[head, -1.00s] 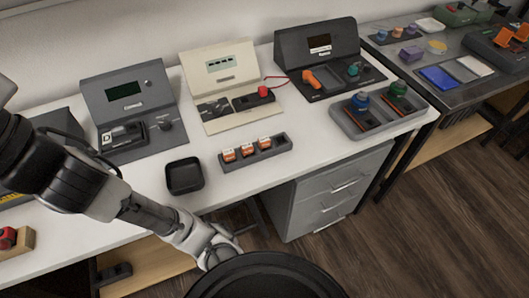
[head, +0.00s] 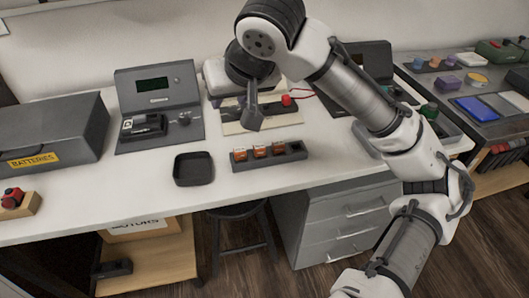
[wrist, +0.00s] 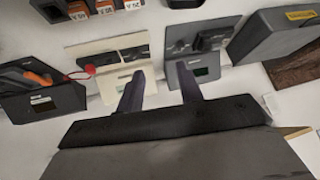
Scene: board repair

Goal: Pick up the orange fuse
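Three orange fuses with pale labels stand in a row in a dark rack (head: 297,147): a left one (head: 240,155), a middle one (head: 260,151) and a right one (head: 279,148). They also show at the top edge of the wrist view, partly cut off: one (wrist: 78,12), one (wrist: 105,7) and one (wrist: 132,4). My gripper (head: 251,118) is above the bench, behind the rack in the head view, apart from the fuses. In the wrist view its two fingers (wrist: 160,72) are spread with nothing between them.
An empty black tray (head: 193,180) lies left of the rack. A dark console (head: 157,90) stands behind it, and a cream console (head: 229,122) is partly hidden by my arm. A battery box (head: 50,130) is at left.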

